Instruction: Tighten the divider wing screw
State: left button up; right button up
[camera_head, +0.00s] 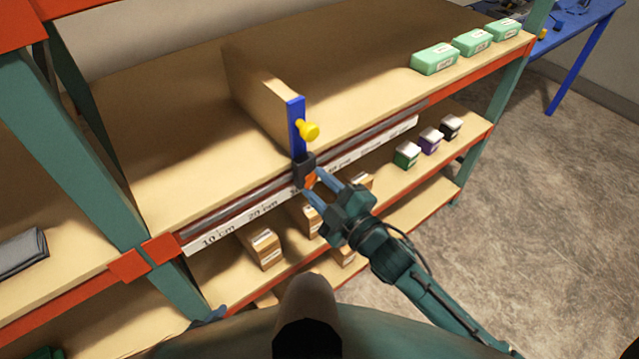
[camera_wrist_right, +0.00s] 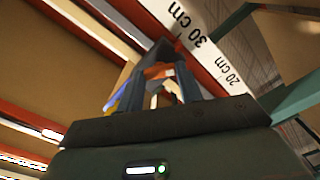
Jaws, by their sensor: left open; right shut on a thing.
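The divider (camera_head: 262,95) is a tan upright panel on the upper shelf, with a blue front strip (camera_head: 296,112) and a yellow knob (camera_head: 309,131). A black clamp block (camera_head: 303,163) sits at its foot on the front rail. An orange part (camera_head: 309,179), apparently the wing screw, is on the block's front. My right gripper (camera_head: 312,186) is shut on it, coming from the lower right. The right wrist view shows the orange part (camera_wrist_right: 157,72) between the fingers, partly hidden. My left gripper cannot be made out.
A grey rail (camera_head: 215,228) and a white centimetre scale (camera_head: 226,228) run along the shelf front. Small cartons (camera_head: 264,249) and coloured boxes (camera_head: 407,156) stand on the shelf below. Green boxes (camera_head: 435,59) stand at the upper shelf's right end. A teal post (camera_head: 92,150) rises at left.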

jog(key=shift+s+f+m, duration=0.1)
jog(key=shift+f+m, duration=0.15)
jog(key=shift+m, duration=0.05)
dwell(0.4)
jog(key=o, duration=0.8)
jog(key=shift+s+d+r, duration=0.1)
jog(key=shift+d, duration=0.05)
jog(key=shift+o, duration=1)
jog(key=shift+r, duration=0.1)
jog(key=b+v, duration=0.2)
jog(key=v, duration=1.1)
